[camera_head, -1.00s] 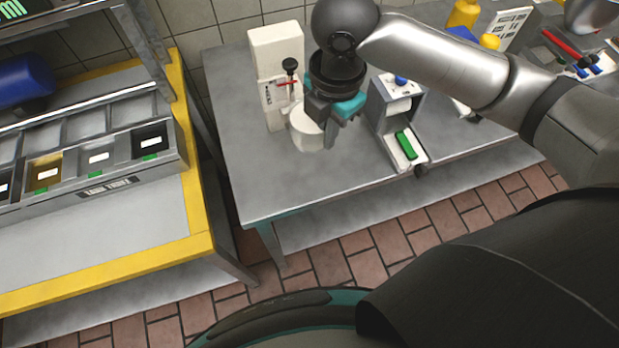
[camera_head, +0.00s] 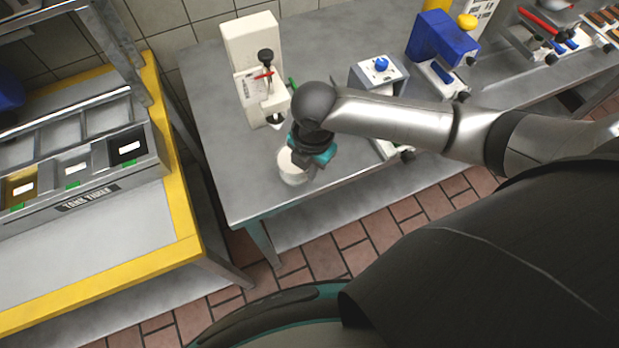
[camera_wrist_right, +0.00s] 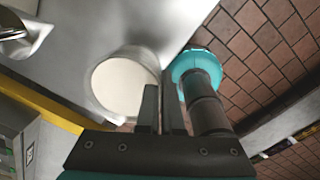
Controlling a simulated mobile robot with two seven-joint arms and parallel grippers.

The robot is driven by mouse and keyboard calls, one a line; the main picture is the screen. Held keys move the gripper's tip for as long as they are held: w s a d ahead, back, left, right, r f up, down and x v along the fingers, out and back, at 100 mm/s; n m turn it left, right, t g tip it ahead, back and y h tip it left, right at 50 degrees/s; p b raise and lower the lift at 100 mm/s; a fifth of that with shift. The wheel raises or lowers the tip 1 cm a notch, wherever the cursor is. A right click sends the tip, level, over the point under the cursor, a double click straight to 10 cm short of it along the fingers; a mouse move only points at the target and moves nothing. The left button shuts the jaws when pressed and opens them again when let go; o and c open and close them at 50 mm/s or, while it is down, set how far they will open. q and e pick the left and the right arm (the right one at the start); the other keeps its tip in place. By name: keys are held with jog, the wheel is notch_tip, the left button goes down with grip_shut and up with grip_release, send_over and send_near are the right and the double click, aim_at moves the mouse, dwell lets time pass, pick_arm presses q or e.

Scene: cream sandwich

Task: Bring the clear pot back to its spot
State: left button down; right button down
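The clear pot (camera_head: 291,170), with white contents, is near the front edge of the grey table, in front of the cream-coloured dispenser (camera_head: 248,45). My right gripper (camera_head: 309,162) is at the pot's right rim and partly covers it. In the right wrist view the pot (camera_wrist_right: 122,88) shows its round, white-filled top. My right gripper's fingers (camera_wrist_right: 161,108) are close together at its rim, seemingly shut on its wall. I cannot tell whether the pot touches the table. My left gripper is not in view.
A yellow-edged bench (camera_head: 168,185) with a rack of compartments (camera_head: 92,175) is at left. The table (camera_head: 225,150) is bare left of the pot.

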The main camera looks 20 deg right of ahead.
jog(key=shift+f+b, duration=0.4)
jog(key=shift+f, duration=1.8)
jog(key=c, duration=1.5)
grip_release()
jog(key=shift+f, duration=0.15)
jog(key=shift+c, duration=0.2)
jog(key=o, duration=0.5)
jog(key=shift+c, duration=0.2)
notch_tip(320, 180, up, 12)
jog(key=p, duration=0.2)
jog(key=shift+s+d+r, duration=0.15)
jog(key=shift+s+r, duration=0.05)
jog(key=shift+s, duration=0.1)
